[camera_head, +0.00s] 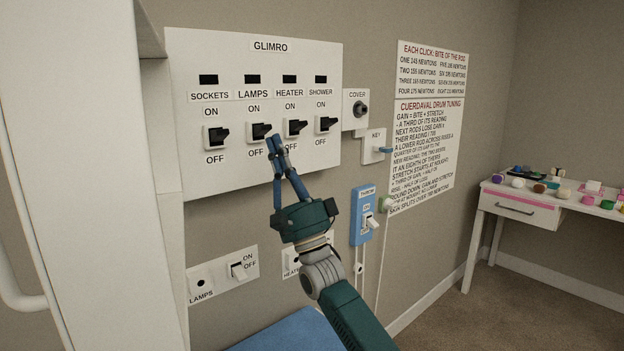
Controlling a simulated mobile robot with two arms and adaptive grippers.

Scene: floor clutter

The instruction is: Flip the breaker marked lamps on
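A white breaker panel (225,179) headed GLIMRO hangs on the wall. It has black breakers labelled SOCKETS, LAMPS, HEATER and SHOWER, with ON above and OFF below each. The lamps breaker (259,131) is second from the left; whether its lever is up or down is too small to tell. The small window above it is dark. My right gripper (273,139) has its blue fingers converged to a shut tip just below and right of the lamps breaker; I cannot tell whether it touches. My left gripper is not in view.
Other breakers flank it: sockets (216,136) and heater (296,128). A cover knob (360,108), key box (373,147) and blue throw switch (363,216) are to the right. A lower lamps switch plate (222,274) sits below. A desk (522,215) with clutter stands far right.

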